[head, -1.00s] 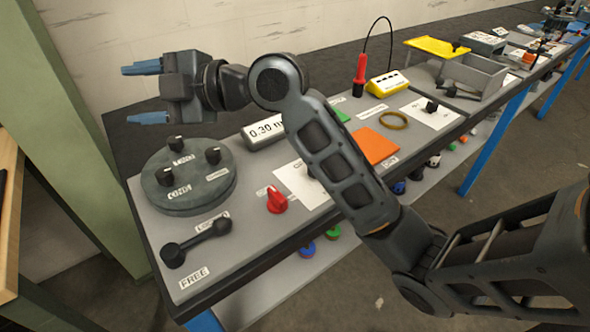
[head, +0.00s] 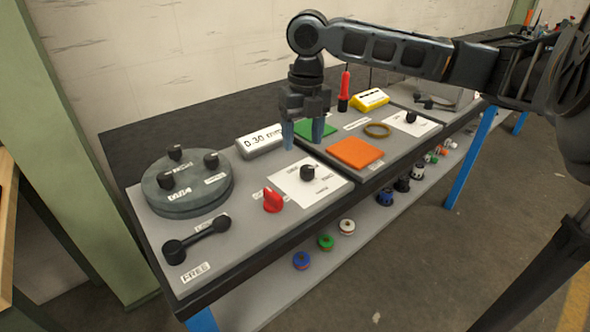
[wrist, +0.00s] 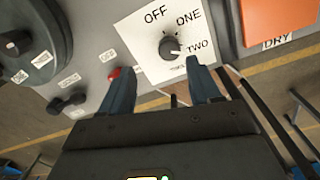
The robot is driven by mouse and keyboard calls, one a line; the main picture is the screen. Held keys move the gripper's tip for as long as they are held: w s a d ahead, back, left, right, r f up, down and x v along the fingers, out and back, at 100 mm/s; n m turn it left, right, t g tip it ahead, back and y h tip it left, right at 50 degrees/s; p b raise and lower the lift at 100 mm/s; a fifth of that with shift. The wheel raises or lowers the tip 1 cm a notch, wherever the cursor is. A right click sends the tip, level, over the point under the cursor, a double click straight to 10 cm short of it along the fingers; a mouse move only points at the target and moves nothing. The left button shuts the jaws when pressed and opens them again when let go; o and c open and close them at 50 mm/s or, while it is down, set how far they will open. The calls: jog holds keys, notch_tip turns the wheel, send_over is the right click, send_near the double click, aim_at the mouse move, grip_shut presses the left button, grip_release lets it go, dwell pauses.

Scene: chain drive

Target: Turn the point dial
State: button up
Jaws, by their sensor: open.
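A black dial (head: 307,173) stands on a white label plate (head: 328,186) near the middle of the bench. In the wrist view the dial (wrist: 168,47) has a light pointer mark facing the word TWO, with OFF and ONE also printed on the plate (wrist: 140,28). My gripper (head: 303,138) points down above and behind the dial in the head view, apart from it. Its blue fingers are spread and empty. In the wrist view the open fingertips (wrist: 160,68) lie just below the dial.
A red knob (head: 272,200), a black handle (head: 196,240) and a round grey disc with knobs (head: 190,200) are to the left. An orange pad (head: 356,152), a green pad (head: 316,130) and another dial plate (head: 418,128) are to the right and behind.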

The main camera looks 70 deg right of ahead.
aim_at(307, 167)
jog(key=shift+s+d+f, duration=0.1)
jog(key=shift+s+d, duration=0.2)
jog(key=shift+s, duration=0.2)
jog(key=shift+f, duration=0.2)
notch_tip(307, 167, down, 7)
jog(key=shift+f, duration=0.15)
jog(key=shift+c, duration=0.4)
jog(key=c, duration=1)
jog(key=shift+o, duration=0.2)
jog(key=shift+p, duration=0.3)
